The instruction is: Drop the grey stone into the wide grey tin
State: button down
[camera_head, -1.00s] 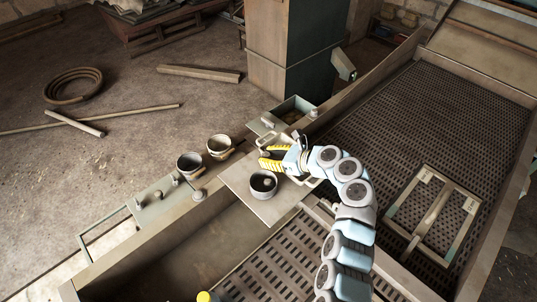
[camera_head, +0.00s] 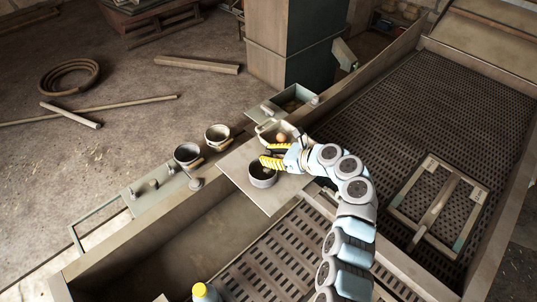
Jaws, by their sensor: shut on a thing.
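A round grey tin (camera_head: 263,178), dark inside, stands on the pale square board in the middle of the view. My gripper (camera_head: 268,159), with yellow-striped fingers, reaches in from the right. Its fingertips are over the back rim of the tin. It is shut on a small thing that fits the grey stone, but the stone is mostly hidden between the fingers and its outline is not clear. The inside of the tin is partly covered by the fingers.
A shallow metal tray (camera_head: 268,128) with a round brown stone (camera_head: 282,138) sits just behind my gripper. Two small pots (camera_head: 187,153) (camera_head: 217,135) stand to the left on the ledge. A yellow-capped bottle (camera_head: 204,292) is at the bottom edge. The front of the board (camera_head: 268,203) is bare.

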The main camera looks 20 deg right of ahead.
jog(key=c, duration=0.8)
grip_release()
jog(key=shift+r, duration=0.1)
jog(key=v, duration=1.2)
